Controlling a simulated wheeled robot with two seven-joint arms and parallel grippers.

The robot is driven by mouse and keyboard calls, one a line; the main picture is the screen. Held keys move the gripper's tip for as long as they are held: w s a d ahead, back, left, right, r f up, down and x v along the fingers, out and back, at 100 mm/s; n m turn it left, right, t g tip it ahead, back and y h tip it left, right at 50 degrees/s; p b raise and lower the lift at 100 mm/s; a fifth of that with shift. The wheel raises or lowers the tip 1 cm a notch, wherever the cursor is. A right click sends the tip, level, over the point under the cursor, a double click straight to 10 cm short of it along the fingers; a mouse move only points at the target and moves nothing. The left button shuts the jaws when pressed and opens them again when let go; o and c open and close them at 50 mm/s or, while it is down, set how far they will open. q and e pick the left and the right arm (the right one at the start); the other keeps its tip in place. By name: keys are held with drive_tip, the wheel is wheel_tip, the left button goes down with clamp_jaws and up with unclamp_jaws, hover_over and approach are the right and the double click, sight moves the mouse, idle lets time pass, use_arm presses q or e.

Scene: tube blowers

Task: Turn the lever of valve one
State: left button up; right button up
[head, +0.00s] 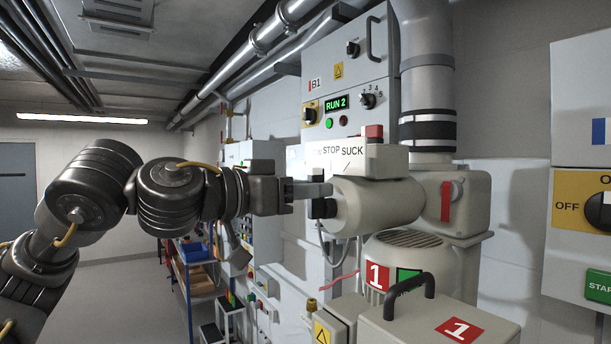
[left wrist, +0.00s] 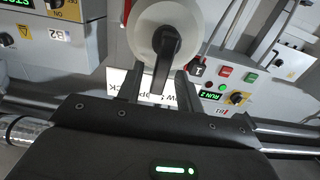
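Valve one is a cream cylinder (head: 385,205) at the middle of the head view, under a white plate (head: 345,158) on which STOP and SUCK can be read. My left gripper (head: 318,190) is at the cylinder's left end, by a black part of the lever (head: 323,209). In the left wrist view the dark lever (left wrist: 163,62) crosses the round valve face (left wrist: 165,28) and points between my two fingers (left wrist: 157,85). The fingers are apart, with gaps visible beside the lever. My right gripper is not in view.
A control box (head: 345,80) showing RUN 2 is above and behind the valve. A blower (head: 415,255) with a red 1 sign and a handled box (head: 435,315) stand below. Another control box (head: 580,220) is at the right edge. Open floor lies at the left.

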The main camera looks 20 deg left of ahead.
use_arm(q)
drive_tip(key=shift+w+d, duration=0.1)
drive_tip(key=shift+w, duration=0.05)
drive_tip(key=shift+c, duration=0.2)
clamp_jaws()
drive_tip(key=m+b, duration=0.1)
drive_tip(key=b, duration=0.1)
drive_tip(key=m+b, duration=0.2)
drive_tip(key=s+d+m+b, duration=0.1)
drive_tip(key=m+b, duration=0.1)
drive_tip(key=shift+d+f, duration=0.1)
drive_tip(key=shift+f, duration=0.3)
drive_tip(key=shift+s+d+f+m+b, duration=0.1)
drive_tip(key=shift+s+d+m+b, duration=0.05)
drive_tip(key=shift+m+b, duration=0.75)
drive_tip(key=shift+s+d+m+b, duration=0.15)
drive_tip(key=shift+m+b, duration=0.5)
drive_tip(key=shift+m, duration=0.35)
